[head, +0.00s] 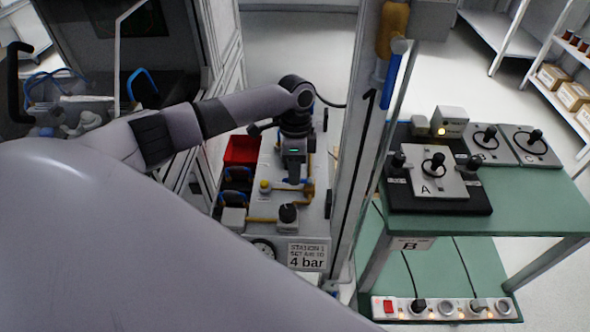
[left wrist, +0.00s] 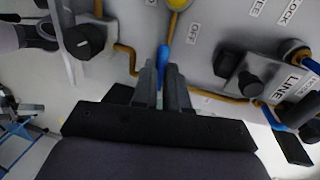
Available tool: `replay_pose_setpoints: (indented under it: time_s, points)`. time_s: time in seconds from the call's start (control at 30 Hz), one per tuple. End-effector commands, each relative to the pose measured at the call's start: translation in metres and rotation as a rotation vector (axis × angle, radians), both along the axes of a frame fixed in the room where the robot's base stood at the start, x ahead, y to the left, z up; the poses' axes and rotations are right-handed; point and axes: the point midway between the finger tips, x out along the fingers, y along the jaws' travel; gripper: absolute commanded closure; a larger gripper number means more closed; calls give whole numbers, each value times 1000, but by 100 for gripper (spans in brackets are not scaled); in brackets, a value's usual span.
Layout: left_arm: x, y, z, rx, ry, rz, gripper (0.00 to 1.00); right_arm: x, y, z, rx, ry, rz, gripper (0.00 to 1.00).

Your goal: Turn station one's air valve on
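The blue lever (left wrist: 163,60) of the air valve, with a yellow hub (left wrist: 178,4), shows in the left wrist view. The lever points from the hub toward my wrist, and an OFF label (left wrist: 193,34) is to its right. My left gripper (left wrist: 162,72) has one finger on each side of the lever, close against it, and looks shut on it. In the head view my left gripper (head: 292,181) is low over station one's panel (head: 266,232), right of the yellow hub (head: 265,186). The gripper partly hides the lever there. My right gripper is not in view.
A black knob (left wrist: 84,41) is on the left of the wrist view, and a LINE-labelled block (left wrist: 288,88) with a dark knob is on the right. In the head view, a red bin (head: 241,150) is behind the panel, an upright post (head: 358,170) and a green table (head: 540,205) right.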

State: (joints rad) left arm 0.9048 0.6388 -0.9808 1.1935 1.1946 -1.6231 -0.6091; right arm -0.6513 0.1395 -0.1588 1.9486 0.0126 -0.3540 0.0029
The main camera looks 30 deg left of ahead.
Motion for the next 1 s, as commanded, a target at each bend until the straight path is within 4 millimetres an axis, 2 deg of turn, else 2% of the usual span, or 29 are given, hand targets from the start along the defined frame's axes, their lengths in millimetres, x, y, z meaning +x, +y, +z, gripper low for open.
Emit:
replay_pose_setpoints:
  time_s: [0.47,0.67,1.0]
  points:
    - [2,0,1,-3,2,-54,100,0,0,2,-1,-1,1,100]
    - [7,1,2,-3,1,-176,100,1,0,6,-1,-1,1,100]
    - [18,1,2,-4,-1,-489,100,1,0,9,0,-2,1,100]
